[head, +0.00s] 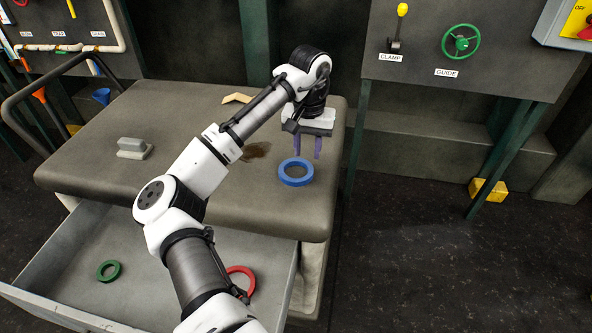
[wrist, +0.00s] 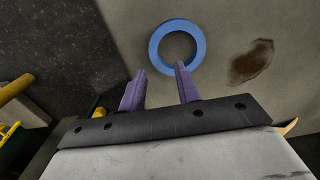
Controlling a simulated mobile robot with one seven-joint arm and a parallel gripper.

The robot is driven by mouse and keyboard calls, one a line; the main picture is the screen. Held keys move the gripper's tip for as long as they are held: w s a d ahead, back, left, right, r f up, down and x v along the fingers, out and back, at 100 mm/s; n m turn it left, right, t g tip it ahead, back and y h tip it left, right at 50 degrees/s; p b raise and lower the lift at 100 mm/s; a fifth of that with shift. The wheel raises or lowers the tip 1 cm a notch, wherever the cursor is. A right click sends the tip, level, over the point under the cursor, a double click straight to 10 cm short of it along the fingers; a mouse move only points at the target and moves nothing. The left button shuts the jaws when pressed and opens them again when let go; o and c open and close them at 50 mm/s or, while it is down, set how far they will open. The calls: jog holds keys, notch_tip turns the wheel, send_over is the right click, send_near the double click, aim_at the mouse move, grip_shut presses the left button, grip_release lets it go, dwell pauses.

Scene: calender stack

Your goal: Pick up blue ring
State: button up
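The blue ring (head: 296,180) lies flat on the grey bench top near its right front edge. It also shows in the wrist view (wrist: 156,48), just beyond the fingertips. My gripper (head: 307,156) is above the bench, pointing down, a little behind the ring in the head view. In the wrist view its two purple fingers (wrist: 158,68) are spread apart with nothing between them. The right finger's tip overlaps the ring's near edge in that picture; I cannot tell whether they touch.
The grey bench (head: 90,160) has a grey handled block (head: 134,150), a tan angled piece (head: 237,98) and a dark stain (head: 256,151). An open drawer (head: 60,275) below holds a green ring (head: 108,271) and a red ring (head: 243,272). A panel (head: 480,30) with controls stands behind right.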

aim_at(310, 172)
jog(key=shift+s+d+f+p, duration=0.1)
jog(key=shift+f+p, duration=0.1)
jog(key=shift+f, duration=0.9)
jog(key=shift+w+d+f+p, duration=0.15)
jog(key=shift+f+p, duration=0.1)
jog(key=shift+f, duration=0.8)
jog(key=shift+s+d+f+p, duration=0.1)
jog(key=shift+s+f+p, duration=0.1)
jog(key=shift+f, duration=0.9)
grip_shut()
